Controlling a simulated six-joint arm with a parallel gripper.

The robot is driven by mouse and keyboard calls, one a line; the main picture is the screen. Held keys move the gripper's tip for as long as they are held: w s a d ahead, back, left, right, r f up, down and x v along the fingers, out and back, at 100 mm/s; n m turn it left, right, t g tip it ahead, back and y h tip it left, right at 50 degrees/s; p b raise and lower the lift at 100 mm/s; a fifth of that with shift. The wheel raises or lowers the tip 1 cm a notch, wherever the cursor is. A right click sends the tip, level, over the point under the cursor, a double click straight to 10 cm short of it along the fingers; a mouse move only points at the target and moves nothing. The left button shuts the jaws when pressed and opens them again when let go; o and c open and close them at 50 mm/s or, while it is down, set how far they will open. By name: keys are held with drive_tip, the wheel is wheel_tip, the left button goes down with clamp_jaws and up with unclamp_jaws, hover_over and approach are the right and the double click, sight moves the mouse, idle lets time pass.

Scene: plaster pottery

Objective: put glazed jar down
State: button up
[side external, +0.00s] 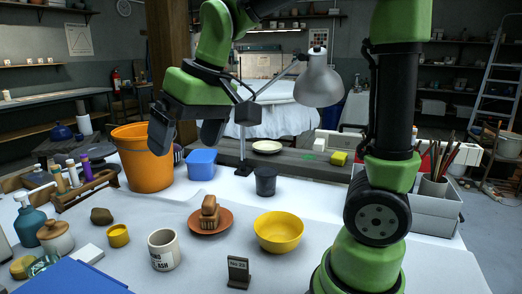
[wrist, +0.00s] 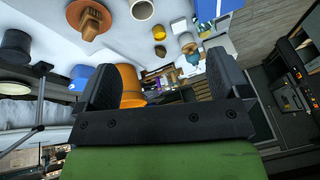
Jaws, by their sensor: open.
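A lidded jar (side external: 55,238), pale below with a brown top, stands upright on the white table at the left; it looks like the glazed jar, though I cannot be sure. It also shows in the wrist view (wrist: 188,42), beyond the space between the fingers. My gripper (side external: 187,132) is open and empty, raised well above the table near the orange bucket. In the wrist view my gripper (wrist: 163,68) has its two dark fingers wide apart, touching nothing that I can make out.
The orange bucket (side external: 146,160) is tall and close to my gripper. A teal bottle (side external: 31,222), a mug (side external: 164,250), a terracotta saucer (side external: 196,228) with a brown object, and a yellow bowl (side external: 279,232) stand nearby. A lamp (side external: 318,82) rises behind. Some table front is clear.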

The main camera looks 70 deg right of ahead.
drive_tip(key=s+a+m+t, duration=0.1)
drive_tip(key=s+t, duration=0.2)
drive_tip(key=s, duration=0.9)
drive_tip(key=shift+s+a+m+y, duration=0.3)
drive_tip(key=shift+s+y, duration=0.05)
drive_tip(key=shift+y, duration=0.05)
